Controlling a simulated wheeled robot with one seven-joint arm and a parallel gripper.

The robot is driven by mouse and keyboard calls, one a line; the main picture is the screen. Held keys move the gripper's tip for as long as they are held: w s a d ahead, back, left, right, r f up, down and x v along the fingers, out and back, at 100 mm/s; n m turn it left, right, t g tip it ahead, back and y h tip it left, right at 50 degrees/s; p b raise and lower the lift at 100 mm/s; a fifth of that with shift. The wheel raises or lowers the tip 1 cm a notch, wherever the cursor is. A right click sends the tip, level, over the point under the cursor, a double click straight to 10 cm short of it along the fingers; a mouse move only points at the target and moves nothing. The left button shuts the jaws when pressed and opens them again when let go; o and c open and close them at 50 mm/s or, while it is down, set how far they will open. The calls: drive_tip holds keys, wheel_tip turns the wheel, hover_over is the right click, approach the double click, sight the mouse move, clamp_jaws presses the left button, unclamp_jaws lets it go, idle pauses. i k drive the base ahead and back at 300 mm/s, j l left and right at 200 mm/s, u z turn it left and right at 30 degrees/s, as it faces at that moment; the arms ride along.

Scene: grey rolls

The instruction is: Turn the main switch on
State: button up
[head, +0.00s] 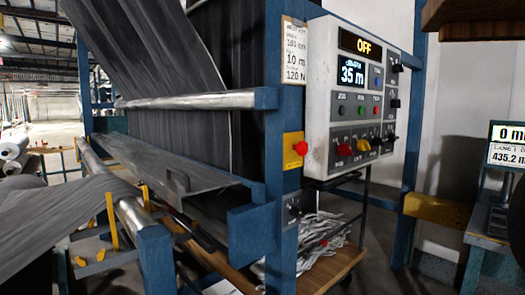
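A light grey control box (316,110) is fixed to the blue machine frame in the head view. Its top display (361,45) reads "OFF" in yellow, and a blue screen (352,74) below reads 35 m. Small round buttons sit under the labels, and a row of red, yellow and black knobs (363,145) runs below them. Dark fittings (396,68) line the panel's right side. A small grey switch box (292,208) is on the post below. I cannot tell which of these is the main switch. My gripper is not in view.
A red button on a yellow plate (293,150) is on the post left of the control box. Grey fabric (158,120) hangs over rollers at left. A wooden cart (335,262) with pale scraps stands below. Another display (507,146) stands at the right edge.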

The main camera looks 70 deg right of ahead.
sight(343, 149)
drive_tip(key=z, duration=1.95)
